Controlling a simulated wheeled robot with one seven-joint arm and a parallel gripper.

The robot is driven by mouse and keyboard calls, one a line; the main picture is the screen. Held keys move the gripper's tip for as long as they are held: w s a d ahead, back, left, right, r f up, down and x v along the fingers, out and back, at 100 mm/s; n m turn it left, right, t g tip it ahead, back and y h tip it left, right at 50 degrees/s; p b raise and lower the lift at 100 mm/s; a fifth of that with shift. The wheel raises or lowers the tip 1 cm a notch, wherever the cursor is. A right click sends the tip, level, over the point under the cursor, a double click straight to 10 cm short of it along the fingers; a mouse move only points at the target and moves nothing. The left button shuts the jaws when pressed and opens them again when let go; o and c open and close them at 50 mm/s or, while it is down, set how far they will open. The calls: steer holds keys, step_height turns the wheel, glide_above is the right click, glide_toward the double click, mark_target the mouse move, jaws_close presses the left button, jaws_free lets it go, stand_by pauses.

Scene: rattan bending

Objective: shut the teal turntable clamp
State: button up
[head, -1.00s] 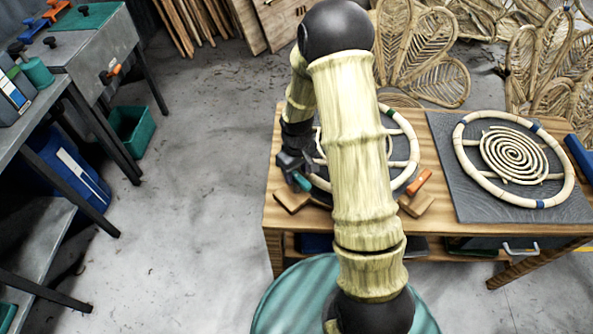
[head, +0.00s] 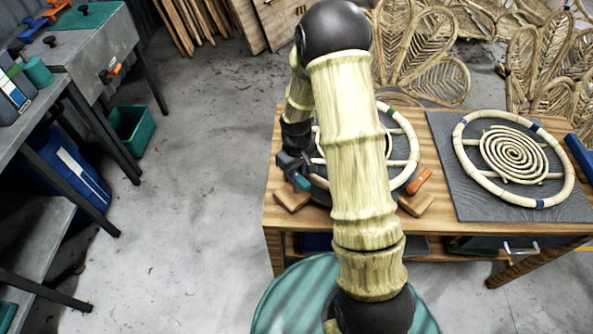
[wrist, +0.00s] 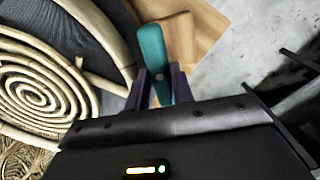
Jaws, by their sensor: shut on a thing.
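The teal turntable clamp (head: 302,183) sits at the front left edge of the left turntable, on a small wooden block (head: 292,200). My gripper (head: 294,172) is at the clamp, its body partly covering it. In the wrist view the teal lever (wrist: 154,48) runs up from between the two dark fingers (wrist: 161,88), which are shut on it. A second teal face with a small pale pin shows beside it. The wooden block (wrist: 208,30) lies behind the lever. My arm hides much of the turntable in the head view. I cannot tell whether the clamp is fully shut.
The left turntable's rattan ring (head: 405,135) lies close to the clamp. An orange clamp (head: 418,182) is on its right side. Another ring with a spiral (head: 548,196) lies on a grey board to the right. The wooden bench (head: 282,217) ends just left of the clamp.

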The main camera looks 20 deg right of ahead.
steer(key=m, duration=0.8)
steer(key=shift+m, duration=0.3)
steer(key=m+p, duration=0.1)
steer(key=m, duration=0.3)
steer(key=shift+r+m, duration=0.1)
steer(key=shift+m, duration=0.2)
steer(key=m+p, duration=0.1)
steer(key=m, duration=0.3)
steer(key=o, duration=1)
